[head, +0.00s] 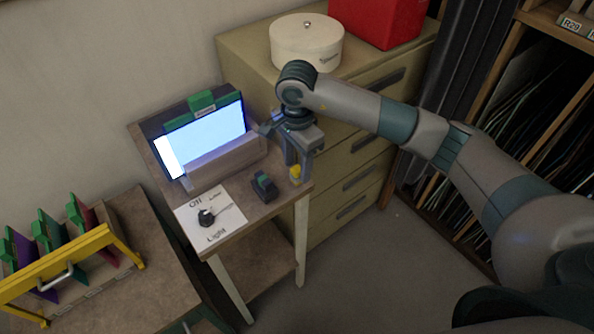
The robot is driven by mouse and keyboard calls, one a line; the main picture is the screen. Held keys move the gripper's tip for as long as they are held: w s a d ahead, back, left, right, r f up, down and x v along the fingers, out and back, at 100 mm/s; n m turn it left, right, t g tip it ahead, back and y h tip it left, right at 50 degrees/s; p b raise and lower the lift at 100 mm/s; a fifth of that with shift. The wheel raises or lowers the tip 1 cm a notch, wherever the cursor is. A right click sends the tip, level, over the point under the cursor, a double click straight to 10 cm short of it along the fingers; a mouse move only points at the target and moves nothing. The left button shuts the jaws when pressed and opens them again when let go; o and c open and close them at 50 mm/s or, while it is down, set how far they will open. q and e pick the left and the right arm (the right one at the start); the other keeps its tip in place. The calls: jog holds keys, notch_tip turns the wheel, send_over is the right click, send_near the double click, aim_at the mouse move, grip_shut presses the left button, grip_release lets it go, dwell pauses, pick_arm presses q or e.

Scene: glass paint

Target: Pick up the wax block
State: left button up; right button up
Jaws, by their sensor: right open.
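A small yellow block (296,175), which looks like the wax block, sits at the right front corner of the small wooden stand (238,222). My right gripper (297,166) points down over that corner. Its jaws are open, and the yellow block shows at its fingertips, low between the two fingers. I cannot tell whether either finger touches it. The fingers and the view angle hide part of the block. My left gripper is not in view.
A dark green-and-black item (264,187) lies left of the block. A labelled card (211,216) with a black knob is farther left. A lit panel (207,137) stands behind. Drawers (352,180) stand close behind; a yellow rack (60,262) is at left.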

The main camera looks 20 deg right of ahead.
jog(key=shift+f+p, duration=0.3)
jog(key=shift+f, duration=0.95)
jog(key=shift+c, duration=0.6)
grip_shut()
